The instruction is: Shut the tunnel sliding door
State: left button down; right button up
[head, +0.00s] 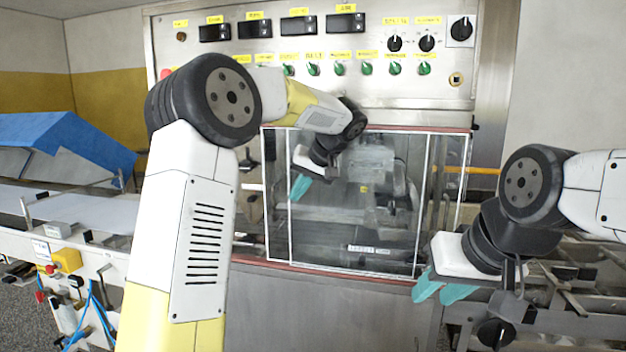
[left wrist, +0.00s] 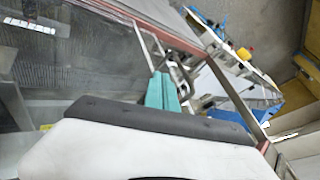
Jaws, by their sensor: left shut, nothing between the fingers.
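The tunnel sliding door (head: 395,255) is a clear pane with pale upright edges at the front of the steel machine. Overlapping panes and reflections make its exact slide position hard to tell. My left gripper (head: 299,187) is in front of the pane's left part, near the left upright edge; its teal fingers are together and empty. In the left wrist view the teal fingers (left wrist: 162,91) lie close to the pane's edge and frame; I cannot tell whether they touch. My right gripper (head: 442,288) is low at the right, its two teal fingers apart and empty, away from the door.
A control panel (head: 320,80) with dials and green knobs is above the door. A conveyor (head: 75,210) with a blue cover (head: 75,140) is at the left. A metal rack-like conveyor (head: 590,325) lies below my right arm. My left forearm hides part of the machine.

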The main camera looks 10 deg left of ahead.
aim_at(281, 190)
pick_arm(q)
jog(key=shift+s+a+r, duration=0.1)
jog(key=shift+a, duration=0.8)
jog(key=shift+s+a+r, duration=0.1)
jog(key=shift+a, duration=0.75)
jog(key=shift+a, duration=0.1)
jog(key=w+a, duration=0.2)
jog(key=a, duration=1.4)
jog(key=w+a, duration=0.2)
jog(key=a, duration=1.4)
jog(key=shift+w+a, duration=0.2)
jog(key=shift+a, duration=0.1)
jog(key=shift+r, duration=0.1)
